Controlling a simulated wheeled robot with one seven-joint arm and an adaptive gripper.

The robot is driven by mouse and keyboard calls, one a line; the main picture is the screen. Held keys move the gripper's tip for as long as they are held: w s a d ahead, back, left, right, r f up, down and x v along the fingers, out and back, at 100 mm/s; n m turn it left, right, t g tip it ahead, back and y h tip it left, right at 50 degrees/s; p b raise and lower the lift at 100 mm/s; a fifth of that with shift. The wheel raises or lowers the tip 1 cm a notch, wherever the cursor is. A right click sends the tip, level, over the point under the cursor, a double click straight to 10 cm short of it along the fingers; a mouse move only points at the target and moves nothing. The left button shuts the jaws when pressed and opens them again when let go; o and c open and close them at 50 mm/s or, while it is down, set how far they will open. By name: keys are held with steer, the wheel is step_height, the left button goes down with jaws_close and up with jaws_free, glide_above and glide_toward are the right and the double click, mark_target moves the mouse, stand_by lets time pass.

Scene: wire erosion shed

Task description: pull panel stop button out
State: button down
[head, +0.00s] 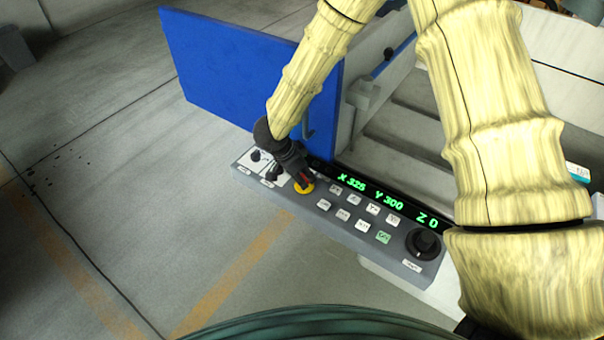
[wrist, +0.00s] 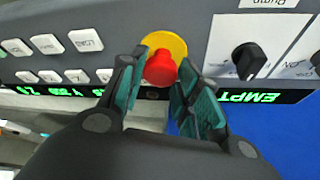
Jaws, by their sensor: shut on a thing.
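The panel stop button is a red mushroom head (wrist: 160,68) on a yellow round base (wrist: 166,42) in the wrist view. In the head view the yellow base (head: 304,187) shows at the panel's left part, with the red head mostly hidden by my gripper. My gripper (wrist: 158,80) has its two teal-padded fingers on either side of the red head, shut on it. In the head view my gripper (head: 302,180) reaches down to the button from above. The grey control panel (head: 330,222) carries the button.
Left of the button are black knobs (head: 270,175) on white plates. To its right are several white keys (head: 343,214), a green key (head: 383,237), a green-lit display (head: 372,192) and a large black dial (head: 423,243). A blue door (head: 235,75) stands behind the panel. Open floor lies left.

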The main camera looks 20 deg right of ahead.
steer(key=shift+w+r+p, duration=0.1)
steer(key=shift+r+p, duration=0.25)
steer(key=shift+r, duration=0.05)
steer(key=c, duration=1)
jaws_free()
steer(key=v, duration=1.2)
